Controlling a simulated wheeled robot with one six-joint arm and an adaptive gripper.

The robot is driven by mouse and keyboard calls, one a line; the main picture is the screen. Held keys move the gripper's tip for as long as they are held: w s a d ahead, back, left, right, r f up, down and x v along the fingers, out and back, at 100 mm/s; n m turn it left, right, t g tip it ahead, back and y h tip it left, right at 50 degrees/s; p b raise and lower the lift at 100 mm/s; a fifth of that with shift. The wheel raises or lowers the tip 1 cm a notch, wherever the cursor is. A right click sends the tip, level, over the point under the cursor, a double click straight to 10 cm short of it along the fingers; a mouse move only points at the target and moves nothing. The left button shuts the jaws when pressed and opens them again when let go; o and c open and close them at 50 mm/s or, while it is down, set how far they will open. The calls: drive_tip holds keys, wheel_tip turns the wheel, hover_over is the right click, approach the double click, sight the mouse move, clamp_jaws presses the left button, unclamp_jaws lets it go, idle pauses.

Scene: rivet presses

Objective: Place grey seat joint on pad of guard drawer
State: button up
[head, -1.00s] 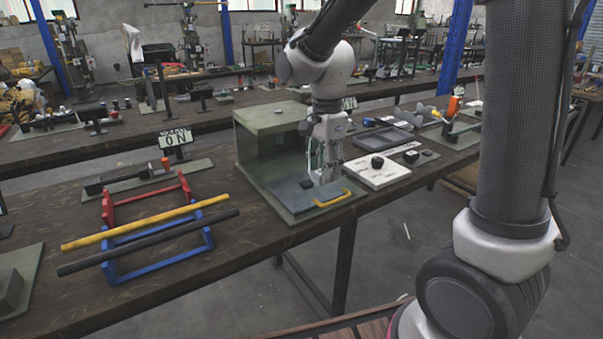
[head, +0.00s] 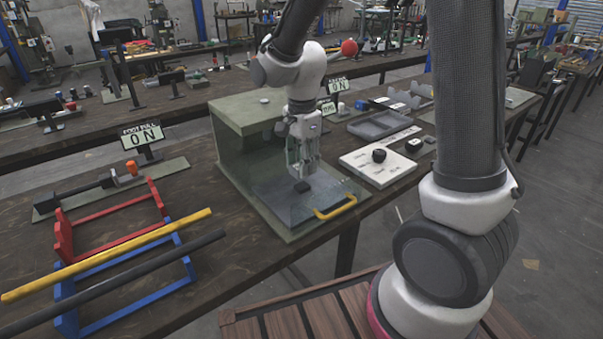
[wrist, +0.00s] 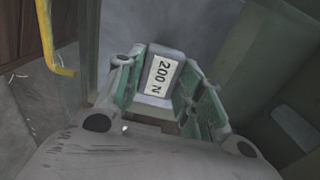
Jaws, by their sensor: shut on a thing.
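My gripper (wrist: 168,100) is shut on a grey block with a white "200 N" label (wrist: 160,77), which I take to be the grey seat joint. Green finger pads flank the block in the wrist view. In the head view my gripper (head: 303,160) is over the open guard drawer (head: 280,203), just above a small dark pad (head: 302,186). The held joint is hard to make out there, and I cannot tell if it touches the pad. The drawer's yellow handle (head: 336,208) is to the right; it also shows in the wrist view (wrist: 50,40).
The green guard box (head: 235,120) stands close behind and left of my gripper. A red and blue rack with yellow and black bars (head: 120,245) stands left.

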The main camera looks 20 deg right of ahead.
drive_tip(key=shift+f, duration=1.8)
drive_tip(key=shift+f, duration=0.1)
drive_tip(key=o, duration=1)
